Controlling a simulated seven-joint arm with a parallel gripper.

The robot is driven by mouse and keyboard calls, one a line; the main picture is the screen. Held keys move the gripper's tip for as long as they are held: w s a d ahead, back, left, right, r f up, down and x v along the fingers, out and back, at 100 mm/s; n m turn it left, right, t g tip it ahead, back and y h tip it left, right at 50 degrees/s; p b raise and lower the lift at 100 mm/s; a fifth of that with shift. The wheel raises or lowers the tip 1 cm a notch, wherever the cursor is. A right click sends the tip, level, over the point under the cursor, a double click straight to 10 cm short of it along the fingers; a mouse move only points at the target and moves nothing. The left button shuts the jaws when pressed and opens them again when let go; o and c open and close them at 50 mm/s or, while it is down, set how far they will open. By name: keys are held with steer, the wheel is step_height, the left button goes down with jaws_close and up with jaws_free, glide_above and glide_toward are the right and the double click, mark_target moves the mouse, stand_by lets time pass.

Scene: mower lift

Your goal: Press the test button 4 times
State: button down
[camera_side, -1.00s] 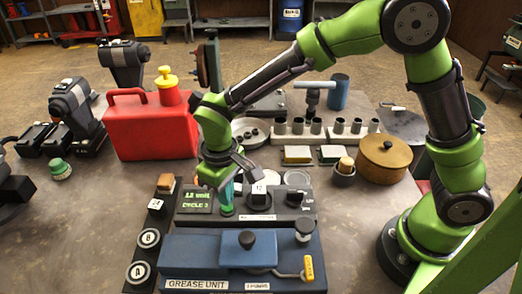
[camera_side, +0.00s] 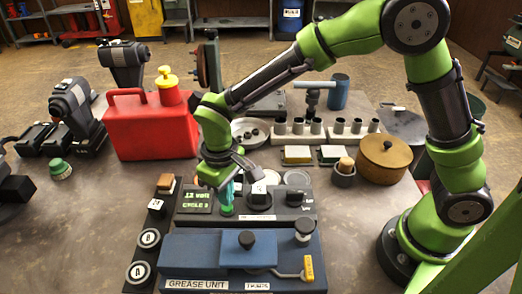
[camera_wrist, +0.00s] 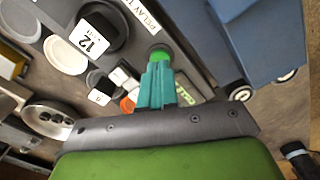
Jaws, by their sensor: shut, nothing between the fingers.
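The relay tester (camera_side: 285,218) is a dark box with a lit green display (camera_side: 198,200) that appears to read "12 VOLT" and "CYCLE 3". A green button (camera_side: 227,210) sits on its front face, beside the display. It also shows in the wrist view (camera_wrist: 159,52). My gripper (camera_side: 227,203) points down at the button, its teal fingers shut with nothing between them. In the wrist view the fingertips (camera_wrist: 157,66) are right by the button and partly cover it. I cannot tell whether they touch it.
A block labelled 12 (camera_side: 258,189) stands on the tester, close to my fingers. The blue grease unit (camera_side: 200,255) lies in front. A dark strip with round buttons (camera_side: 149,238) is at the left, and a red can (camera_side: 150,130) stands behind.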

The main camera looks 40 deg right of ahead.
steer(key=shift+f, duration=1.1)
steer(key=shift+r, duration=2.3)
steer(key=shift+s+d, duration=0.45)
steer(key=shift+s, duration=0.35)
steer(key=s+d+r+m+t+y, duration=0.1)
steer(key=s+d+r+m+t, duration=0.2)
steer(key=s+d+r, duration=0.2)
steer(key=s+d+r+m+t+y, duration=0.1)
steer(key=s+d+r+m+t, duration=0.3)
steer(key=d+r, duration=0.6)
steer(key=s+d, duration=0.2)
steer(key=shift+s+d, duration=0.2)
steer(key=shift+d, duration=0.15)
steer(key=c, duration=1.8)
jaws_free()
